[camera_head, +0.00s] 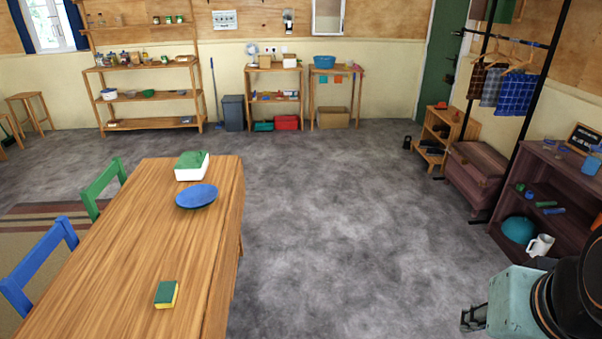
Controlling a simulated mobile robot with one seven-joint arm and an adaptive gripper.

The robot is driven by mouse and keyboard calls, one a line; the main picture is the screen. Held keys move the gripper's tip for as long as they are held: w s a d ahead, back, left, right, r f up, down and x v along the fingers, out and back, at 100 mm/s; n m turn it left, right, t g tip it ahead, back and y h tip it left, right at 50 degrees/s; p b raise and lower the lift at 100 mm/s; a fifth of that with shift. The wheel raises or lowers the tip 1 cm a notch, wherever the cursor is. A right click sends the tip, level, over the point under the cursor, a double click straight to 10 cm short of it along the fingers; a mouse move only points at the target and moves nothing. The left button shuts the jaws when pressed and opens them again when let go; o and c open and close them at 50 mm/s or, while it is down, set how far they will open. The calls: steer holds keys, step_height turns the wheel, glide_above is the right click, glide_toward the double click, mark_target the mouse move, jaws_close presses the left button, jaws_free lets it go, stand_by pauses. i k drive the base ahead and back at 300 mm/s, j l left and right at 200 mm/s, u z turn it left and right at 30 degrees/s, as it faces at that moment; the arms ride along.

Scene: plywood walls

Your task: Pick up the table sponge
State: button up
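The table sponge (166,294) is a small block with a dark green top and yellow side. It lies flat near the front right part of the wooden table (120,250), close to the right edge. My gripper (472,319) is at the bottom right corner of the view, over the floor and well to the right of the table. It is small and partly cut off by the frame, so I cannot tell whether its fingers are open or shut. No object shows in it.
A blue plate (197,196) and a white box with a green top (191,166) stand at the table's far end. A green chair (103,187) and a blue chair (40,262) line its left side. Grey floor (330,220) is clear right of the table. A dark shelf (520,205) stands at right.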

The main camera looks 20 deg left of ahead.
mark_target(167, 291)
steer(key=i+u, duration=0.35)
steer(key=i, duration=0.15)
steer(key=i+l+u, duration=0.1)
steer(key=i+u, duration=0.25)
steer(key=i, duration=0.15)
steer(key=i+j+z, duration=0.1)
steer(key=i+z, duration=0.2)
steer(key=z, duration=0.15)
steer(key=i+j+z, duration=0.15)
steer(key=z, duration=0.3)
steer(key=j+z, duration=0.15)
steer(key=z, duration=0.8)
steer(key=j+z, duration=0.25)
steer(key=z, duration=0.65)
steer(key=j+z, duration=0.15)
steer(key=z, duration=0.8)
steer(key=k+z, duration=0.15)
steer(key=z, duration=0.75)
steer(key=k+z, duration=0.15)
steer(key=z, duration=0.8)
steer(key=k+z, duration=0.1)
steer(key=z, duration=0.8)
steer(key=l+z, duration=0.2)
steer(key=z, duration=0.75)
steer(key=l+z, duration=0.25)
steer(key=z, duration=0.65)
steer(key=k+l, duration=0.05)
